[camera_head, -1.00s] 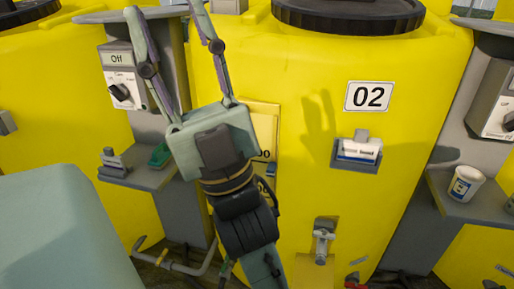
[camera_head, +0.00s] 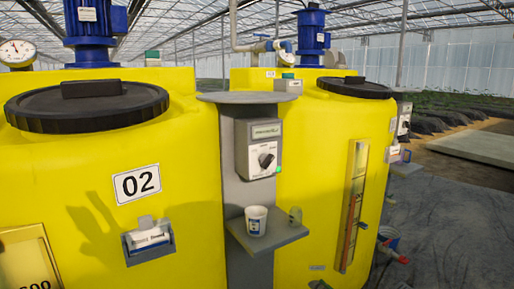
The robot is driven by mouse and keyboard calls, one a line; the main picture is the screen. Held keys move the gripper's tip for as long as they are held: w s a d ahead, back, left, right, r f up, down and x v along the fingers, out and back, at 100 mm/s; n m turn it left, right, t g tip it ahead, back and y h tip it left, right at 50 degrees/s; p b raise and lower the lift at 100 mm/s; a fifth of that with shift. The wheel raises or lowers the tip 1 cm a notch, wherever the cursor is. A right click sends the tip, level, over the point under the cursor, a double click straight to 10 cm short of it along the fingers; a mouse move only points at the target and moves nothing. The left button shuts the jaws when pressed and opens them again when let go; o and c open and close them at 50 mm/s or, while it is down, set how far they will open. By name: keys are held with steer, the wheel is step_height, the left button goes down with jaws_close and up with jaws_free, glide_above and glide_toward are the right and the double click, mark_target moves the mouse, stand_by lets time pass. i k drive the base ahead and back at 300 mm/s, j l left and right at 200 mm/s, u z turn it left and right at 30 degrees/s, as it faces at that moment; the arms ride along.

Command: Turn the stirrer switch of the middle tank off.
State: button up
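The yellow tank labelled 02 (camera_head: 185,215) fills the left, with a black lid (camera_head: 88,108) and a blue motor (camera_head: 92,40) above it. A grey switch box (camera_head: 243,150) is on the post between tank 02 and the yellow tank to its right. It has a dark rotary knob (camera_head: 267,158) and a greenish label; I cannot read the label or the knob's setting surely. Which tank this box serves is not clear from the view. My gripper is out of view.
A round grey plate (camera_head: 255,97) juts out above the box. A holder (camera_head: 150,240) sticks out from tank 02. Open floor (camera_head: 450,220) lies at the right.

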mark_target(265, 160)
steer(key=i+l, duration=0.25)
steer(key=i, duration=0.15)
steer(key=i+l, duration=0.2)
steer(key=i, duration=0.2)
steer(key=i+j, duration=0.4)
